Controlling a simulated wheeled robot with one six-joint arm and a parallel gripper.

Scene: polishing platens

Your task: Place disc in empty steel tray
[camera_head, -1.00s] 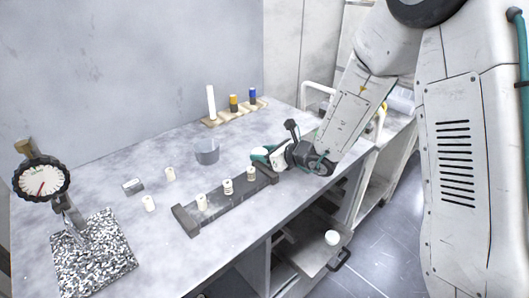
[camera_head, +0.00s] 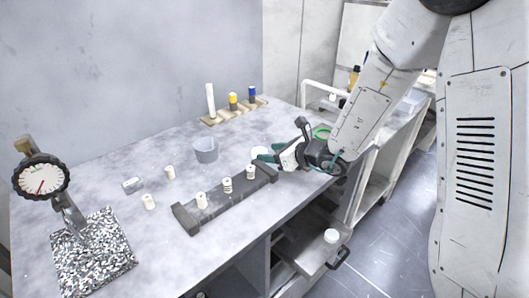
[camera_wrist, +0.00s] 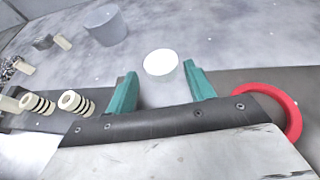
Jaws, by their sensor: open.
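My gripper (camera_head: 268,154) is low over the grey bench, just past the right end of a dark rack (camera_head: 215,208). Its teal fingers are spread apart in the wrist view (camera_wrist: 160,90). A pale cylinder with a round white top (camera_wrist: 160,63) stands between and slightly beyond the fingertips. Its lower part is hidden by the gripper, and I cannot tell whether the fingers touch it. In the head view it is a small white shape (camera_head: 260,151) by the fingers. I cannot single out a disc or an empty steel tray.
White cylinders (camera_head: 201,200) stand in the rack, some black-banded. A dial gauge (camera_head: 41,180) is at left, a wooden bottle stand (camera_head: 235,114) at back. A red ring (camera_wrist: 291,115) lies right of the fingers. An open drawer (camera_head: 305,254) juts out below.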

